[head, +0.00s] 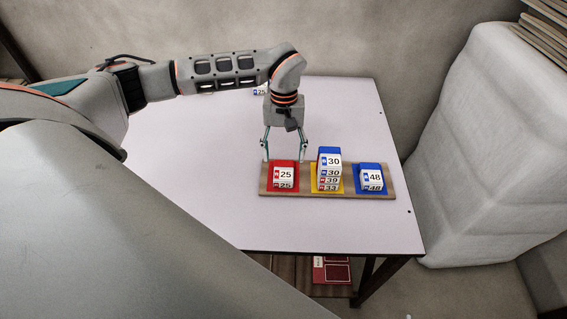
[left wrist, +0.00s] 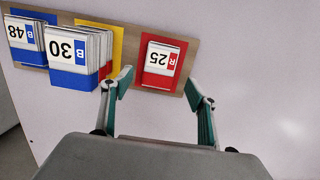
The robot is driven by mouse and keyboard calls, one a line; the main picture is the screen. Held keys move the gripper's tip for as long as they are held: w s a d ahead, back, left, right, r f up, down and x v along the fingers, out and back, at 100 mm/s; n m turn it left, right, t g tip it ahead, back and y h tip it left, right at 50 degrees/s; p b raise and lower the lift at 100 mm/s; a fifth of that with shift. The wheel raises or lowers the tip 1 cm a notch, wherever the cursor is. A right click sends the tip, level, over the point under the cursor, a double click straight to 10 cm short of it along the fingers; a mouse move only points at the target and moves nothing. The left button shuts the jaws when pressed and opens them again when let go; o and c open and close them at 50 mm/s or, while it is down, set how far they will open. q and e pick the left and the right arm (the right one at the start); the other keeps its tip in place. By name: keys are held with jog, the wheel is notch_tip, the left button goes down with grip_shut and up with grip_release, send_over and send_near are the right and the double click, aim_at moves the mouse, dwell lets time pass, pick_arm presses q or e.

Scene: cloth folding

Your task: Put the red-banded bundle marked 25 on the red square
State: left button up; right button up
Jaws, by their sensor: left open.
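The red-banded bundle marked 25 (head: 286,174) lies on the red square (head: 274,165) at the left end of a wooden board (head: 345,192). In the left wrist view the bundle (left wrist: 161,59) shows a red R label and sits inside the edges of the red square (left wrist: 150,82). My left gripper (head: 285,156) is open, with its fingers spread just behind the bundle in the head view. In the left wrist view the fingertips (left wrist: 159,85) are apart with nothing between them. My right gripper is not in view.
A blue-banded bundle marked 30 (head: 330,161) sits on a stack on the yellow square (head: 315,187). A bundle marked 48 (head: 371,177) is on the blue square (head: 358,189). Another bundle marked 25 (head: 260,92) lies at the table's back, partly hidden by my arm. The white table (head: 215,190) is otherwise mostly clear.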

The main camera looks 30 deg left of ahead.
aim_at(284, 166)
pick_arm(q)
notch_tip(284, 166, up, 6)
jog(key=shift+w+a+r, duration=0.2)
jog(key=shift+w+r, duration=0.05)
jog(key=shift+w, duration=0.05)
dwell(0.5)
